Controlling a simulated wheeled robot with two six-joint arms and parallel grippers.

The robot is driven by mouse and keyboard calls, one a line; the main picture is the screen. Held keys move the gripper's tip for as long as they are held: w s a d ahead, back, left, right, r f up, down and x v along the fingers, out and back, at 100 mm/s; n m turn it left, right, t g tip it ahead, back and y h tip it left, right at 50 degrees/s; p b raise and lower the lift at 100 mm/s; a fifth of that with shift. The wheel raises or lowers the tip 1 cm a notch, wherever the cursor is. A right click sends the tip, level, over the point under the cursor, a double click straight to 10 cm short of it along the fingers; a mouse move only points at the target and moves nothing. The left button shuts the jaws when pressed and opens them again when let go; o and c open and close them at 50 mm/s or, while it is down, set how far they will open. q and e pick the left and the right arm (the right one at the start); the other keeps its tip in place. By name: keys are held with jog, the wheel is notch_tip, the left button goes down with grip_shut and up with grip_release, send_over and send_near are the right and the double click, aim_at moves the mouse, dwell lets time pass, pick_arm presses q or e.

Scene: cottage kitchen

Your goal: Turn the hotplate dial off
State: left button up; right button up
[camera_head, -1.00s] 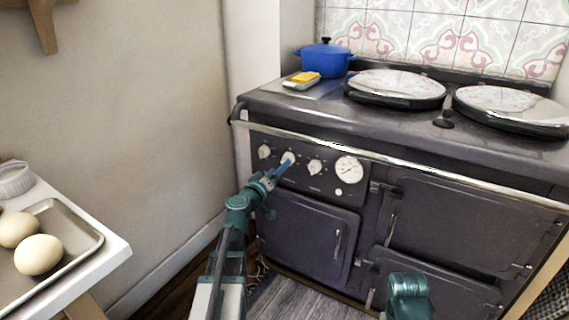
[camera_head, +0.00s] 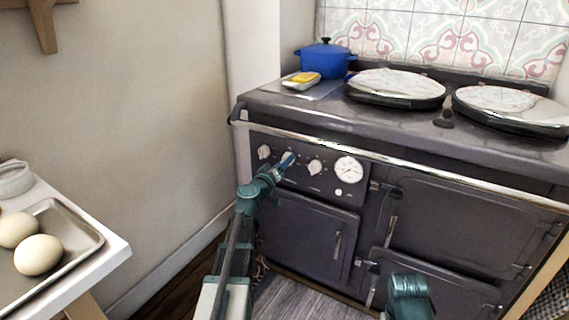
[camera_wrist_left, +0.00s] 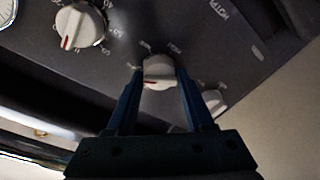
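The stove's control panel carries three white dials and a round gauge (camera_head: 348,169). My left gripper (camera_head: 288,160) is at the middle dial and covers much of it in the head view. In the left wrist view the middle dial (camera_wrist_left: 159,72) sits between my two blue fingertips, one on each side. I cannot tell whether they press on it. A reddish mark shows low on this dial. A "HOTP..." label is partly readable on the panel. The other dials, left (camera_head: 264,151) and right (camera_head: 315,167), are free. My right gripper's fingers are not visible, only a teal part of that arm.
The dark stove (camera_head: 300,225) has a chrome rail (camera_head: 400,160) just above the dials. On top are a blue pot (camera_head: 325,60), a butter dish (camera_head: 301,82) and two round lids. A white table with a tray (camera_head: 85,240) of eggs stands at left.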

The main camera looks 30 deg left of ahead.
pick_arm(q)
grip_shut()
jog(key=shift+n, duration=0.5)
jog(key=n, duration=0.5)
jog(key=n+p, duration=0.1)
jog(key=n, duration=0.4)
jog(key=shift+g+h+p, duration=0.3)
jog(key=shift+g, duration=0.1)
jog(key=shift+n, duration=0.4)
jog(key=o, duration=0.7)
grip_release()
